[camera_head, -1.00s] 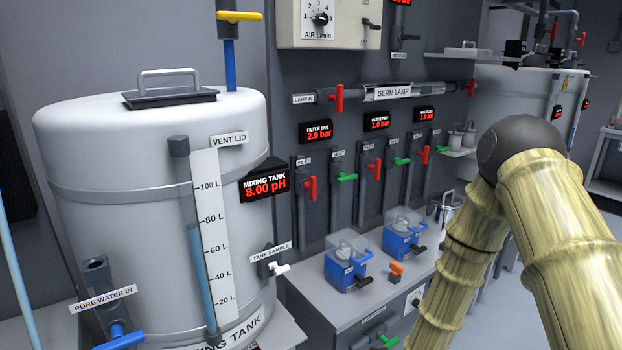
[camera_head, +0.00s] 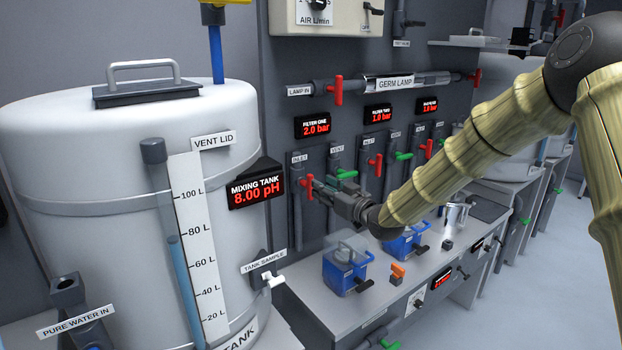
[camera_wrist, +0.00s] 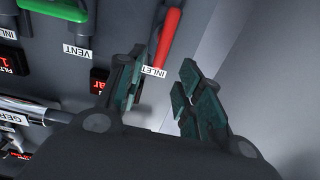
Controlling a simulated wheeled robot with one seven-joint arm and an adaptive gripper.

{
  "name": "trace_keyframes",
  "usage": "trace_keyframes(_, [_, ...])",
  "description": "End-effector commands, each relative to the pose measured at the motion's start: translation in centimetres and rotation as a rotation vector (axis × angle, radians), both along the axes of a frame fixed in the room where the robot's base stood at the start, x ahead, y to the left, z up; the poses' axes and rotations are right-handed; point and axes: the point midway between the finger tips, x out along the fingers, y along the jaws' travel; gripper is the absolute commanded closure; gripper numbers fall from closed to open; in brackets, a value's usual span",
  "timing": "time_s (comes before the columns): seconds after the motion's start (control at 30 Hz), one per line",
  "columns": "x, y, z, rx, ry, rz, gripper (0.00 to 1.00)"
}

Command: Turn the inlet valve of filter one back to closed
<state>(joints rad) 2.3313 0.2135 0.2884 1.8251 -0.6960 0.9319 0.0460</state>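The inlet valve of filter one has a red handle (camera_head: 308,187), upright under the INLET label and the "FILTER ONE 2.0 bar" display (camera_head: 313,126). In the wrist view the red handle (camera_wrist: 170,30) lies just past my fingertips, beside its INLET label (camera_wrist: 154,71). My gripper (camera_head: 321,188) is close to the handle's right side in the head view. In the wrist view my gripper (camera_wrist: 160,75) is open, with its two fingers apart and nothing held between them. Whether a finger touches the handle I cannot tell.
The green vent handle of filter one (camera_head: 346,174) is close above my gripper; it also shows in the wrist view (camera_wrist: 55,10). A blue-based clear container (camera_head: 347,268) stands on the bench below. The white mixing tank (camera_head: 90,190) is at left.

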Motion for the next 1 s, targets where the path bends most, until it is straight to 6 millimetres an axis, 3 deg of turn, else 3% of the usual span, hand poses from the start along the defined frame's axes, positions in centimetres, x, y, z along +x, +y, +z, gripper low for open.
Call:
trace_keyframes(0.43, [5.3,3.5,0.1,0.0,0.0,-0.004,0.64])
trace_keyframes(0.9, [6.2,4.2,-0.1,0.0,0.001,-0.004,0.64])
trace_keyframes(0.93, [6.2,4.2,0.0,0.0,0.001,-0.004,0.66])
trace_keyframes(1.0, [6.2,4.2,0.0,0.0,0.001,-0.004,0.79])
